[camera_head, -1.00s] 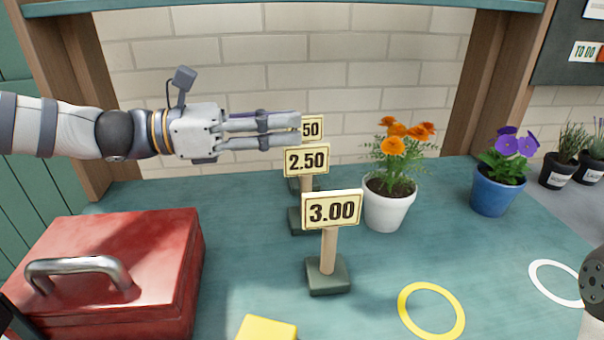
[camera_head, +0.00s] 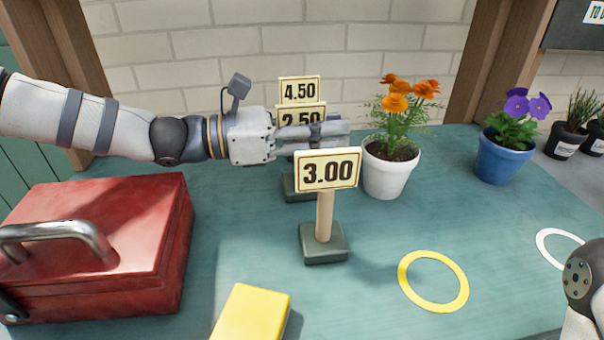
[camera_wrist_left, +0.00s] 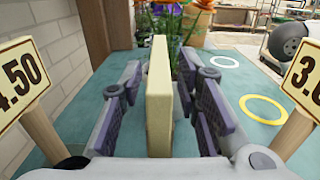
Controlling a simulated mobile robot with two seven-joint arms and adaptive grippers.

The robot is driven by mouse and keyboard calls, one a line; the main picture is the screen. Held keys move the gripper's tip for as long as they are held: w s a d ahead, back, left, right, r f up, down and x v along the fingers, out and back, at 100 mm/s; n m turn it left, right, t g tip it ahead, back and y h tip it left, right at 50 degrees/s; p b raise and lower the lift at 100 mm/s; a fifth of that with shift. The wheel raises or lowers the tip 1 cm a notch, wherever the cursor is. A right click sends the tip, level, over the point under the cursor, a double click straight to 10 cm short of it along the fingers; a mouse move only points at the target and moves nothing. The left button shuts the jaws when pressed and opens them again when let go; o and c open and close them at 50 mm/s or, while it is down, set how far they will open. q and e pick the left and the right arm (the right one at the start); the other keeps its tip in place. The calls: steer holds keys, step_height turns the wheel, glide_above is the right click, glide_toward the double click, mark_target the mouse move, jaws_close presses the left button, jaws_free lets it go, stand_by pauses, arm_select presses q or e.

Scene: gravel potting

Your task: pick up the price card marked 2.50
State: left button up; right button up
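The price card marked 2.50 (camera_head: 300,112) stands in a row between the 4.50 card (camera_head: 299,90) and the 3.00 card (camera_head: 328,170). My left gripper (camera_head: 340,134) covers its lower part in the head view. In the left wrist view the 2.50 card (camera_wrist_left: 159,95) shows edge-on between the two fingers (camera_wrist_left: 168,112), with a gap on each side. The gripper is open around it. The 4.50 card (camera_wrist_left: 22,78) and the 3.00 card (camera_wrist_left: 306,75) flank the gripper there. My right gripper is out of view.
A red toolbox (camera_head: 100,240) stands at left on the green table. A white pot (camera_head: 388,172) of orange flowers is just beyond the fingertips. A blue pot (camera_head: 500,160), a yellow block (camera_head: 252,312), a yellow ring (camera_head: 433,281) and a white ring (camera_head: 545,250) are also there.

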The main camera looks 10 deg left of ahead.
arm_select(q)
steer(key=shift+r, duration=0.1)
jaws_close()
